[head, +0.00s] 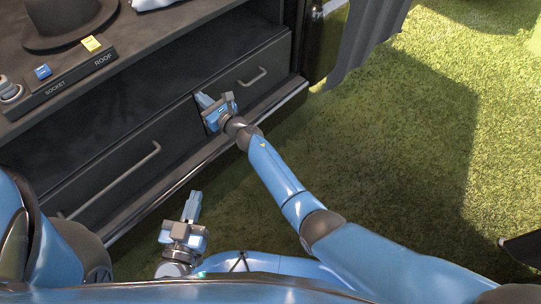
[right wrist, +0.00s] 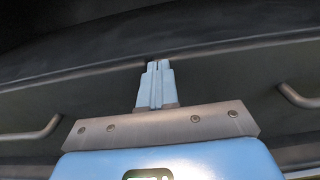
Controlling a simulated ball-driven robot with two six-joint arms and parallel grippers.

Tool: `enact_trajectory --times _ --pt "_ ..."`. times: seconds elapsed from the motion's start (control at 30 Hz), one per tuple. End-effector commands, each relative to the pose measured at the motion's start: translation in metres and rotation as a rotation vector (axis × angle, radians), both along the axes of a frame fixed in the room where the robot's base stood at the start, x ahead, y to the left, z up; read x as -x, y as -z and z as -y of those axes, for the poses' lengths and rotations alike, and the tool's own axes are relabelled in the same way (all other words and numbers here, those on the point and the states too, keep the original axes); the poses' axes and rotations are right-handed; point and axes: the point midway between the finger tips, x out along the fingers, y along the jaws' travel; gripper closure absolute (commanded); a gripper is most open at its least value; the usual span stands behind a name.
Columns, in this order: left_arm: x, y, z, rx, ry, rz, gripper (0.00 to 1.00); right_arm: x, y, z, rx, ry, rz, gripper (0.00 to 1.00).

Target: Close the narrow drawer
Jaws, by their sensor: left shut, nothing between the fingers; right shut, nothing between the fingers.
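The narrow drawer (head: 262,83) is the dark right-hand drawer under the cabinet top, with a short bar handle (head: 252,77). Its front looks about in line with the wide drawer beside it; I cannot tell whether a small gap is left. My right gripper (head: 203,100) is shut and empty, with its tips at the left end of the narrow drawer's front, near the seam between the drawers. The right wrist view shows its closed fingers (right wrist: 157,68) between two handles; contact is unclear. My left gripper (head: 194,206) is shut and empty, low in front of the cabinet.
The wide drawer (head: 98,178) with a long bar handle (head: 115,182) is to the left. On the cabinet top are a dark hat (head: 70,22) and a labelled strip (head: 75,78) with a blue and a yellow block. Grass (head: 400,130) lies open to the right.

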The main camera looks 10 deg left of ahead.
Motion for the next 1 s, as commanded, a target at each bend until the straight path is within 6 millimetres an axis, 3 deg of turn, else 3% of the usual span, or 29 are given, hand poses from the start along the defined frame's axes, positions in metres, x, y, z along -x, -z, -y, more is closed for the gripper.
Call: enact_trajectory --times 0.6,0.87,1.0 --pt "0.002 -0.001 0.000 0.005 -0.005 -0.005 1.00 0.001 -0.004 0.001 -0.002 0.001 0.004 1.00" --pt "0.017 -0.009 0.018 0.003 -0.006 -0.003 1.00 0.022 -0.003 0.029 0.000 0.000 0.003 1.00" --pt "0.020 -0.023 0.023 -0.001 -0.005 0.000 1.00 0.035 -0.007 0.048 -0.003 0.001 0.004 1.00"
